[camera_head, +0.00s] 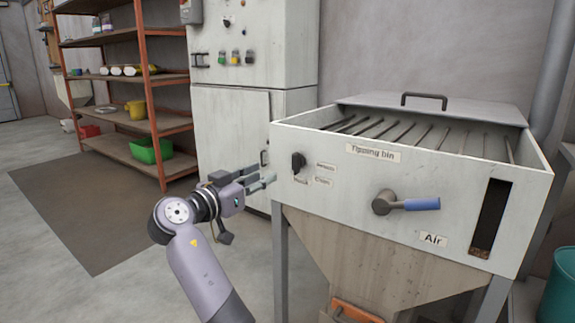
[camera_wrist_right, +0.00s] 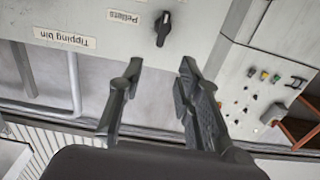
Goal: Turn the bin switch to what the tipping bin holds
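The tipping bin (camera_head: 350,172) is a pale metal box on legs with a slatted top. Its black bin switch (camera_head: 297,163) sits at the left of the front panel, with small labels beside it too small to read here. In the right wrist view the switch (camera_wrist_right: 163,28) appears upside down, beside a label reading "Pellets". A dark window slot (camera_head: 490,218) at the panel's right shows some brown material low down. My right gripper (camera_head: 262,176) is just left of the switch; in its wrist view the fingers (camera_wrist_right: 158,72) are apart and empty, short of the switch. My left gripper is out of view.
A blue-handled lever (camera_head: 408,204) sticks out from the panel near the "Air" label. An electrical cabinet (camera_head: 232,125) stands behind my gripper, and an orange-framed shelf (camera_head: 125,75) at the left. A teal bucket (camera_head: 561,285) stands at the right. Floor at the left is clear.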

